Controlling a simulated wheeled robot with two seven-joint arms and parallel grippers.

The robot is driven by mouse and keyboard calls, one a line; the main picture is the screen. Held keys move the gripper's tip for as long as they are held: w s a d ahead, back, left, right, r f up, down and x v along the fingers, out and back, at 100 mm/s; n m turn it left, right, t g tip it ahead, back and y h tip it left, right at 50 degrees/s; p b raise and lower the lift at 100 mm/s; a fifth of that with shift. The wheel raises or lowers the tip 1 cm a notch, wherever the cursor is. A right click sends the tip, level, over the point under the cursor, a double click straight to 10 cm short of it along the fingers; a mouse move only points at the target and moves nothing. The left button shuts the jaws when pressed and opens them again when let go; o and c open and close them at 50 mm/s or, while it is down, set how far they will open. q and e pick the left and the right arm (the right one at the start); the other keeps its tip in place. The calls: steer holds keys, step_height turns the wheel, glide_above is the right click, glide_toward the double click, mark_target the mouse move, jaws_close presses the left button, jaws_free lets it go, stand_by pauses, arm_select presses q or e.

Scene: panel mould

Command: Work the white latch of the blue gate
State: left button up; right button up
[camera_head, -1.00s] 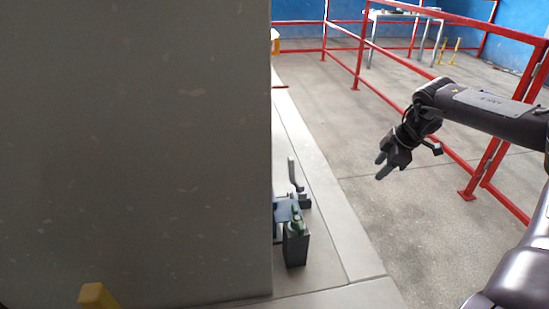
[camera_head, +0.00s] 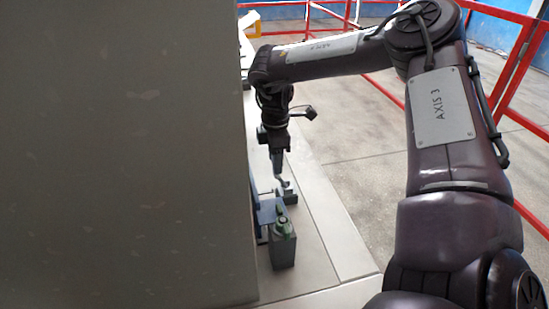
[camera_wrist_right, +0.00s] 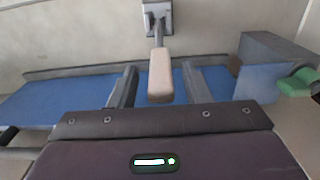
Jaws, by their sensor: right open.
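The latch's pale handle (camera_wrist_right: 160,75) shows in the right wrist view, on a grey metal mount (camera_wrist_right: 157,18). In the head view the lever (camera_head: 285,182) is small and partly covered by my right gripper. The blue gate shows as a blue band (camera_wrist_right: 75,95) behind the fingers and as a small blue part (camera_head: 267,211) in the head view. My right gripper (camera_head: 277,163) points down over the latch, open. In the wrist view its fingers (camera_wrist_right: 160,82) lie on either side of the handle; I cannot tell whether they touch it. My left gripper is not in view.
A large grey panel (camera_head: 120,150) fills the left of the head view and hides what is behind it. A grey block (camera_head: 283,250) with a green knob (camera_head: 283,227) stands just in front of the latch. Red rails (camera_head: 520,110) stand on the right.

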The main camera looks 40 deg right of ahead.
steer(key=shift+f, duration=0.45)
steer(key=shift+c, duration=0.3)
jaws_close()
